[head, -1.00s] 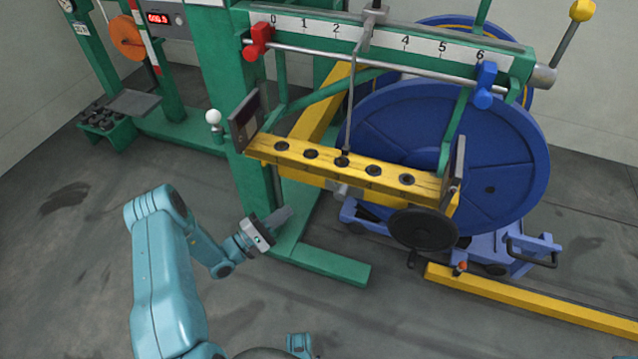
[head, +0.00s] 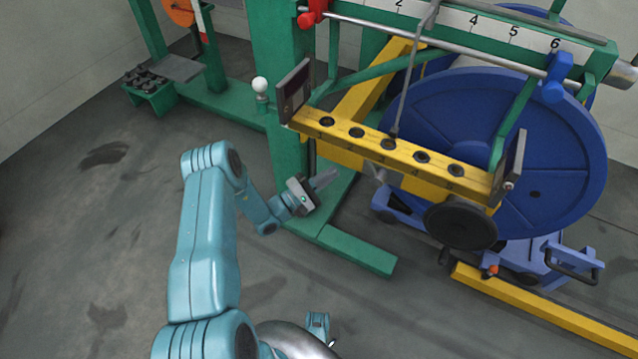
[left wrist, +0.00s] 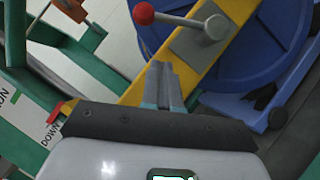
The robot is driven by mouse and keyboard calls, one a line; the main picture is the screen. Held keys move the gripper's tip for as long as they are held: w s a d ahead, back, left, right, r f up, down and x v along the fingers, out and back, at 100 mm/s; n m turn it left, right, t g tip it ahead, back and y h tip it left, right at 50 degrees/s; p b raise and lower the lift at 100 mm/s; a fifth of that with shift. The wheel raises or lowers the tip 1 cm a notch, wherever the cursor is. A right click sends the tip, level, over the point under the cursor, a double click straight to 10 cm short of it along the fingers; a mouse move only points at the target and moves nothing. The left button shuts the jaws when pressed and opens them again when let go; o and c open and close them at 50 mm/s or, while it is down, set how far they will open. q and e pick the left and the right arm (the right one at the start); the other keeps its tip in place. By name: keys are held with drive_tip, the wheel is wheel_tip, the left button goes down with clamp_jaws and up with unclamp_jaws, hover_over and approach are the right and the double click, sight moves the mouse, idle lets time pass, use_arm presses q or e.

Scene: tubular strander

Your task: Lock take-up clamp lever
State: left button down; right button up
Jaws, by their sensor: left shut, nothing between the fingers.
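A lever with a red ball (left wrist: 144,13) and a grey hub (left wrist: 217,27) sits on a yellow arm (left wrist: 130,98) in the left wrist view. It looks like the clamp lever, but no label on it is readable. In the head view it is mostly hidden; a grey part (head: 380,173) under the yellow beam may be its hub. My left gripper (head: 325,178) is shut and empty, beside the green post and left of that part. In the left wrist view its fingertips (left wrist: 160,68) point toward the lever, below it in the picture, apart from the ball.
A yellow beam (head: 408,152) with several holes hangs from the green frame. A big blue reel (head: 560,150) stands behind on a blue cradle. A black handwheel (head: 460,226) is at right. A white-ball lever (head: 260,85) is on the post. A "DOWN" label (left wrist: 50,133) shows at left. Floor at left is clear.

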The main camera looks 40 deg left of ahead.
sight(371, 163)
use_arm(q)
drive_tip(key=w+d+r+b, duration=0.1)
drive_tip(key=w+d+r, duration=0.2)
drive_tip(key=w+d, duration=0.1)
drive_tip(key=shift+w, duration=0.65)
use_arm(e)
drive_tip(key=shift+w+d+f, duration=0.1)
drive_tip(key=shift+d+f, duration=0.05)
drive_tip(key=shift+f, duration=0.3)
drive_tip(key=shift+w+d+f, duration=0.1)
drive_tip(key=shift+f, duration=0.3)
use_arm(q)
drive_tip(key=shift+r, duration=0.1)
drive_tip(key=shift+d+r+m+g, duration=0.2)
drive_tip(key=shift+m+g, duration=0.1)
drive_tip(key=shift+m, duration=0.1)
use_arm(e)
drive_tip(key=shift+d, duration=0.7)
